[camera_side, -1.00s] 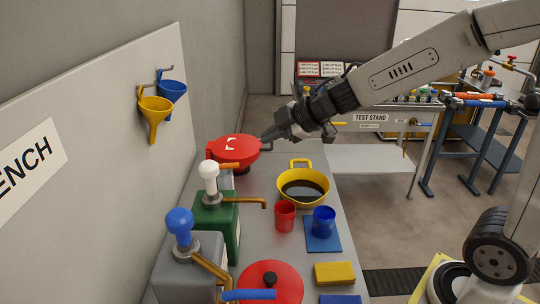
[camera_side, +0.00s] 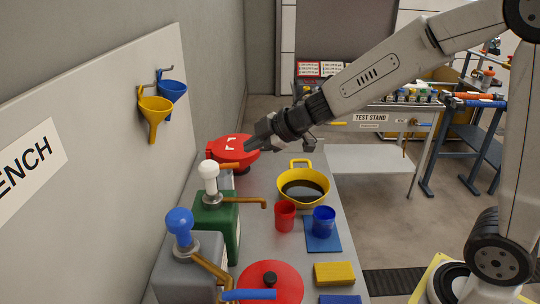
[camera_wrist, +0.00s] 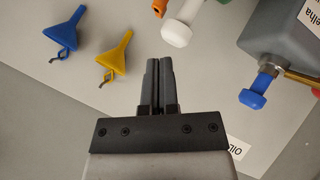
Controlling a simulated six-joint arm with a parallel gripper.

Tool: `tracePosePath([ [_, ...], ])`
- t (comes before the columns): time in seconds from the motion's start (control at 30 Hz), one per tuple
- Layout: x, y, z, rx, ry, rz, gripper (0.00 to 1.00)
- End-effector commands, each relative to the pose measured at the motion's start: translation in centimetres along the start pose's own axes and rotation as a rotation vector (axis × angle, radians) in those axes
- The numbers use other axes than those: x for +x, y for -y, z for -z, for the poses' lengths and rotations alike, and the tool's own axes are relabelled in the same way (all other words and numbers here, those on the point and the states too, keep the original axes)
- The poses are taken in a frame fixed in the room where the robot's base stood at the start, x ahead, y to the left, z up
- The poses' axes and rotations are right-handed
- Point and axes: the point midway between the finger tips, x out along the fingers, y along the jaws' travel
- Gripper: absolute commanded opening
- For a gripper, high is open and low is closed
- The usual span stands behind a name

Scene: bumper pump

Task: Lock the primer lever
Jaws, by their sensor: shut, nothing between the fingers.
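I cannot tell for sure which part is the primer lever. A short orange bar (camera_side: 229,165) lies beside the red round part with white corner marks (camera_side: 234,149) at the bench's far end. An orange tip (camera_wrist: 159,7) shows at the top edge of the wrist view. A blue-ended lever (camera_side: 250,295) stands at the front of the bench. My gripper (camera_side: 250,145) is shut and empty, and overlaps the red part's right side in the side view; contact cannot be told. In the wrist view my gripper's fingers (camera_wrist: 158,62) are together, pointing up the picture.
A white-knobbed green pump (camera_side: 216,215) and a blue-knobbed grey pump (camera_side: 187,262) stand along the wall side. A yellow pan of dark liquid (camera_side: 303,187), a red cup (camera_side: 285,216) and a blue cup (camera_side: 324,220) stand on the right. Two funnels (camera_side: 155,112) hang on the wall.

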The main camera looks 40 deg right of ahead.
Motion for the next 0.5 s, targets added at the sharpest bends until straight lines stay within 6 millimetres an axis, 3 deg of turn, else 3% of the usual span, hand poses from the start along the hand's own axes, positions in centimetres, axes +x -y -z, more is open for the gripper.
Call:
tracePosePath([
  [0.5, 5.4, 0.1, -0.3, 0.002, 0.002, 0.002, 0.0],
])
